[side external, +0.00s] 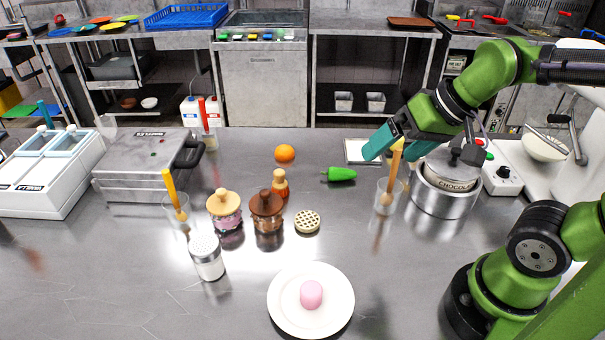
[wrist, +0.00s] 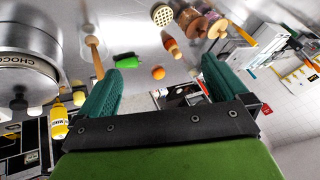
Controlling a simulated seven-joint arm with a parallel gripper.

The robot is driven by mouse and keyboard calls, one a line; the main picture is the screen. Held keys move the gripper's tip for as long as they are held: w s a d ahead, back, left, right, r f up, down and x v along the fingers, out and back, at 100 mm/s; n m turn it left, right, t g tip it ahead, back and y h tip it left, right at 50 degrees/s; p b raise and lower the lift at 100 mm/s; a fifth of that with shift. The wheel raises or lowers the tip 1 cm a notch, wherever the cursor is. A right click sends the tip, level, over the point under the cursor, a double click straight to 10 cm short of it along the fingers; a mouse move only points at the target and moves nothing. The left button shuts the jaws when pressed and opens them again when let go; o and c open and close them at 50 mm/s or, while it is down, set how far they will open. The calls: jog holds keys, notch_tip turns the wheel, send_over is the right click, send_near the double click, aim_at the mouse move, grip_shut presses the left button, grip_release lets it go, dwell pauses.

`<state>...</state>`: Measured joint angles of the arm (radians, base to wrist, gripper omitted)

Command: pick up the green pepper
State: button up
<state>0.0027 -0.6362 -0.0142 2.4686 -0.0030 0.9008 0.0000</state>
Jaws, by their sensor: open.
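The green pepper (side external: 338,174) lies on the steel counter in the side view, right of the middle, with its stem end to the left. In the wrist view the pepper (wrist: 125,60) shows small, beyond the left fingertip. My gripper (side external: 384,147) hangs above the counter to the right of the pepper, beside the chocolate pot. It is apart from the pepper. In the wrist view the teal fingers of my gripper (wrist: 168,66) are spread wide with nothing between them.
A white plate (side external: 285,320) holds a pink item. Counter around the pepper is clear.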

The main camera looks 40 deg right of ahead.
jog(key=w+d+f+m+g, duration=0.25)
jog(key=w+d, duration=0.25)
jog(key=w, duration=0.5)
jog(key=m+g+h, duration=0.2)
jog(key=g, duration=0.2)
send_over(342, 170)
notch_tip(342, 170, down, 4)
jog(key=r, duration=0.1)
notch_tip(342, 170, down, 17)
jog(key=c, duration=0.9)
